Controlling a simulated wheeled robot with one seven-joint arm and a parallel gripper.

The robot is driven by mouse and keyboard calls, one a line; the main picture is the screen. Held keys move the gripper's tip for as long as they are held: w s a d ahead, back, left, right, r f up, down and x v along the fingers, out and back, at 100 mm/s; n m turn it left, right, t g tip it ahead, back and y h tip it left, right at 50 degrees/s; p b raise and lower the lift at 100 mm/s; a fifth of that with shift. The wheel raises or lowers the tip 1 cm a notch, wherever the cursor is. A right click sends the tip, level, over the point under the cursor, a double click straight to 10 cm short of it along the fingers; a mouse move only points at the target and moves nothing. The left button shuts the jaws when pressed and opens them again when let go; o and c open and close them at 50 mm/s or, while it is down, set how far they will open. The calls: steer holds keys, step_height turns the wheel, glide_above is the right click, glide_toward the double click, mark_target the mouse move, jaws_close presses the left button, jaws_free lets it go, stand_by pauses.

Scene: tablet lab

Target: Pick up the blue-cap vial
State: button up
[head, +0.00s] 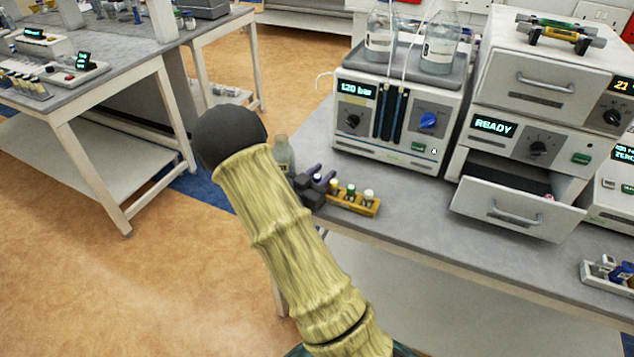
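A yellow vial rack (345,201) stands on the grey bench in the middle of the head view, with several small vials in it. The blue-cap vial (317,178) appears at the rack's left end; only its cap area shows. My gripper (316,184) is at that end of the rack, its dark fingers close around or beside the blue-cap vial. I cannot tell whether the fingers touch it or are closed. My arm hides the bench to the left of the rack. Green-cap (350,190) and white-cap (368,195) vials stand further right in the rack.
A clear bottle (283,157) stands just behind my gripper. A pump unit (400,115) with bottles on top is behind the rack. An open drawer (516,208) juts out at the right. The bench between rack and drawer is clear.

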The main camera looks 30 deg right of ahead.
stand_by(0.4)
jaws_close()
steer(key=shift+r, duration=0.1)
step_height(320, 180, up, 10)
stand_by(0.5)
stand_by(0.7)
